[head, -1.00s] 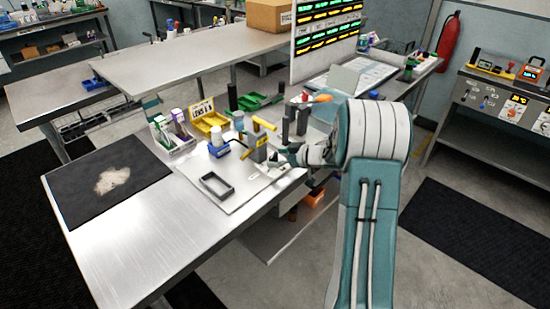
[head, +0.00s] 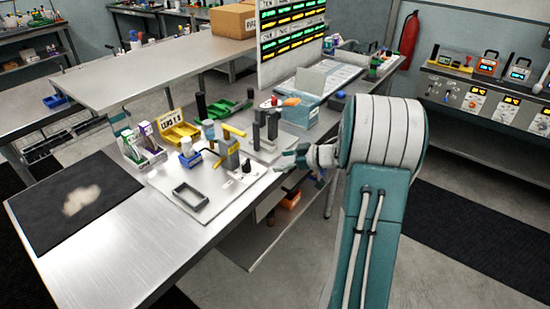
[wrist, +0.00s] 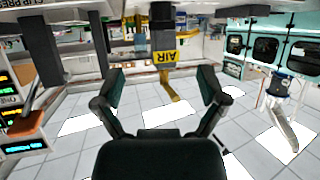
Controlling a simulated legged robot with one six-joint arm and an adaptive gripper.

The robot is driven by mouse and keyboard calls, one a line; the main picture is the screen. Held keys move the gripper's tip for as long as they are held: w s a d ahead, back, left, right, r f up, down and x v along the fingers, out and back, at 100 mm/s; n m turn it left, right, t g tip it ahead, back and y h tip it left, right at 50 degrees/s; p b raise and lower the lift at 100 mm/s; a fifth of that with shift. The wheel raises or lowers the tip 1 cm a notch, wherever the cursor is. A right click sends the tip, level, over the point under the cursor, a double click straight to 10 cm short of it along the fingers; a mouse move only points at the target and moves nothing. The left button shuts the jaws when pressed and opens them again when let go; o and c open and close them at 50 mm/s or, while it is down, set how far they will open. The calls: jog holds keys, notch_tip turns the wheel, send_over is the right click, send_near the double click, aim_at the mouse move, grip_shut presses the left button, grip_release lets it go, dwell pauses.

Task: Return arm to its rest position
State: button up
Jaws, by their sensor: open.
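My arm reaches up from the lower right of the head view. My gripper (head: 285,158) is at the right edge of the metal bench (head: 105,265), right of the light board with the grey block and yellow lever (head: 229,152). A gap shows between it and that block. In the wrist view my gripper (wrist: 160,88) has its two dark fingers spread wide with nothing between them. The fingertips are small in the head view.
A grey rectangular frame (head: 190,197) lies on the board. Dark posts (head: 265,127), a yellow bin (head: 175,130) and a blue bin (head: 298,115) stand behind. A dark mat (head: 45,222) lies at left.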

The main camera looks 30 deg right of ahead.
jog(key=w+a+r+m+t+h, duration=0.25)
jog(key=w+r+h, duration=0.2)
jog(key=r, duration=0.45)
jog(key=s+a+r+m+h, duration=0.3)
jog(key=s+a+r+h, duration=0.25)
jog(key=r+h, duration=0.2)
jog(key=s+a+f+g+y, duration=0.1)
jog(key=s+a+g, duration=0.1)
jog(key=s+a, duration=0.3)
jog(key=s+a+f+m+g+y, duration=0.1)
jog(key=s+a, duration=0.4)
jog(key=s, duration=0.6)
jog(key=s+a+f+g+y, duration=0.2)
jog(key=s+a+f+g, duration=0.1)
jog(key=s, duration=0.5)
jog(key=a+g, duration=0.1)
jog(key=a, duration=0.1)
jog(key=shift+s+a+f+m+g, duration=0.2)
jog(key=shift+a+f+m+g, duration=0.05)
jog(key=shift+a+m+g, duration=0.1)
